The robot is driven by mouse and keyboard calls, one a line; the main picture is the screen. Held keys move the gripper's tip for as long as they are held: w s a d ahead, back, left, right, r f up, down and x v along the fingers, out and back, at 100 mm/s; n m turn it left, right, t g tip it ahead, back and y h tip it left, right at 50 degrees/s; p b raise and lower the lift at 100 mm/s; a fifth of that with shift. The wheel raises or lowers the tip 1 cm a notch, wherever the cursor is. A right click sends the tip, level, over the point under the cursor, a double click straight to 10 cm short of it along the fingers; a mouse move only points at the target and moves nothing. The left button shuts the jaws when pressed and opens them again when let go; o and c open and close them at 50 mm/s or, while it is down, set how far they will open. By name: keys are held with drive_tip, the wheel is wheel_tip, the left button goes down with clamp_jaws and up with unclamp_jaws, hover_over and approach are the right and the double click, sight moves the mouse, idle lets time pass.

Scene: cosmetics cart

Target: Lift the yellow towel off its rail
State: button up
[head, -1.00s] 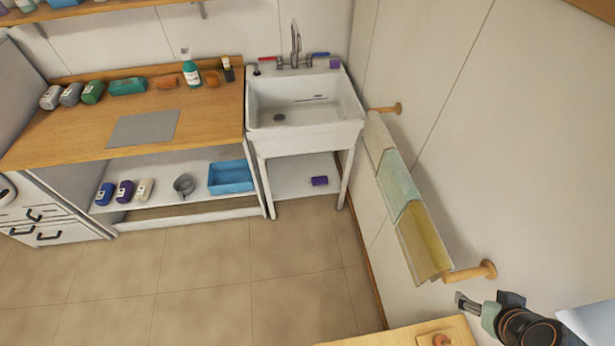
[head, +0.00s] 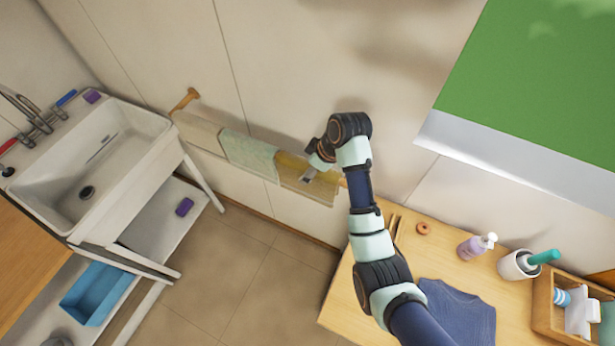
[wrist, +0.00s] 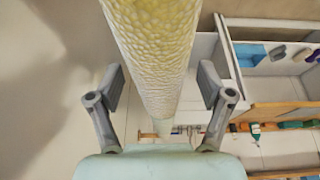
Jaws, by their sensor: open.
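The yellow towel (head: 318,191) hangs over the wall rail, at the right end of a row of towels. My gripper (head: 308,173) is at the towel's upper part in the head view. In the wrist view the textured yellow towel (wrist: 155,50) runs between the two spread fingers of my gripper (wrist: 160,84). Gaps show on both sides, so the fingers appear apart from the cloth. The rail (head: 188,97) shows at its left end; its right end is mostly hidden behind my arm.
A pale green towel (head: 248,155) and a cream towel (head: 197,130) hang to the left on the same rail. A wooden table (head: 345,290) with a folded blue cloth (head: 455,312) and a pump bottle (head: 477,246) stands below right. A sink (head: 120,150) is at left.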

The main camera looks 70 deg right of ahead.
drive_tip(key=shift+x, duration=1.75)
drive_tip(key=shift+w+f, duration=0.15)
drive_tip(key=shift+f, duration=0.05)
drive_tip(key=c, duration=1.2)
